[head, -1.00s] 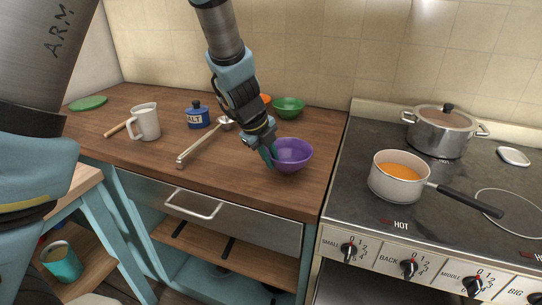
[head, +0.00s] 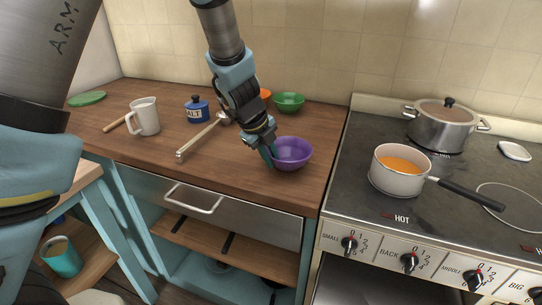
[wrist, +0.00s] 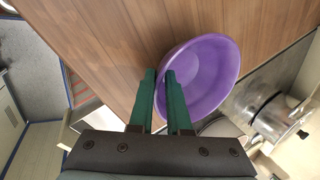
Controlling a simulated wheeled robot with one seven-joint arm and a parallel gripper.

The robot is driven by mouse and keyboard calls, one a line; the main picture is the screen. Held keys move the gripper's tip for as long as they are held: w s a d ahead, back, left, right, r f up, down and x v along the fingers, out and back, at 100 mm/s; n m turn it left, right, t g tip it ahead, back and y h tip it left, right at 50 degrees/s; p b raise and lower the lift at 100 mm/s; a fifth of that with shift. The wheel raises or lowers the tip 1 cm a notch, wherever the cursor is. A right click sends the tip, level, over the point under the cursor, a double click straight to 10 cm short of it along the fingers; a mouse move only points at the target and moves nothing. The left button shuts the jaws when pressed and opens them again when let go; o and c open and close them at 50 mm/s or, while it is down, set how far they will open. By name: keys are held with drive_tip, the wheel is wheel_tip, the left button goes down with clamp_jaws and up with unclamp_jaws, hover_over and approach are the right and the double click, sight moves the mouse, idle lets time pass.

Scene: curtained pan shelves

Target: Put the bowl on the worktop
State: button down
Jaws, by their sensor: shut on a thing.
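The purple bowl (head: 292,153) is upright at the front right of the wooden worktop (head: 240,180), close to the stove. It also shows in the wrist view (wrist: 205,75), with the wood surface behind it. My gripper (head: 268,158) is at the bowl's left side. Its two green fingers (wrist: 161,85) are shut on the bowl's rim. I cannot tell whether the bowl's base touches the worktop or hangs just above it.
A ladle (head: 200,138), a blue salt jar (head: 197,110), a white jug (head: 145,117) and a green bowl (head: 289,102) stand on the worktop. To the right, the stove holds a saucepan (head: 398,172) of orange liquid and a lidded pot (head: 440,128). The worktop's front middle is clear.

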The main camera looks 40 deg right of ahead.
drive_tip(key=shift+f, duration=0.25)
idle(0.3)
drive_tip(key=c, duration=0.8)
unclamp_jaws()
drive_tip(key=p+v, duration=0.1)
drive_tip(key=v, duration=0.9)
drive_tip(key=shift+r+p, duration=0.35)
drive_tip(key=shift+r, duration=0.05)
drive_tip(key=shift+a, duration=0.15)
clamp_jaws()
idle(0.5)
